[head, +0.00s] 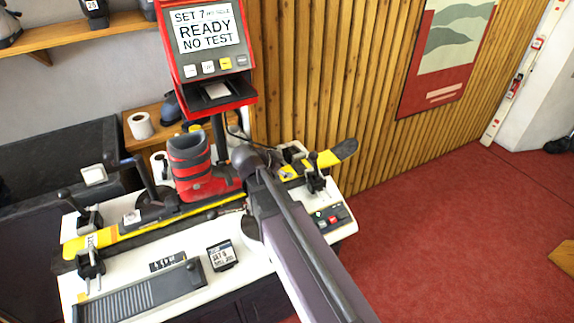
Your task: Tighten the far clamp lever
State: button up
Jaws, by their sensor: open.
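A yellow and black ski (120,236) lies along the white bench (190,250), its dark tip raised at the right end. Dark clamps (90,262) with levers hold the ski near its left end. Another dark clamp (316,182) stands by the ski near its right end, with a small lever upright. Which of these is the far clamp I cannot tell for sure. My arm crosses the bench from the lower right and covers part of the ski. My gripper cannot be made out; it seems hidden behind my arm.
A small card (222,256) and a ridged grey tray (145,292) lie in front. Open red floor (440,230) is at right.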

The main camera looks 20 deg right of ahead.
jog(key=shift+s+a, duration=0.1)
jog(key=shift+s, duration=0.05)
dwell(0.8)
jog(key=s+a+f+n+g+y, duration=0.2)
jog(key=s+a+f+n+y, duration=0.1)
jog(key=s+n, duration=0.3)
jog(key=s+a+f+n+g+y, duration=0.2)
jog(key=s+n+y, duration=0.4)
jog(key=n, duration=0.5)
jog(key=shift+s+a+f, duration=0.55)
jog(key=shift+s+f, duration=0.15)
jog(key=shift+f, duration=0.1)
dwell(0.8)
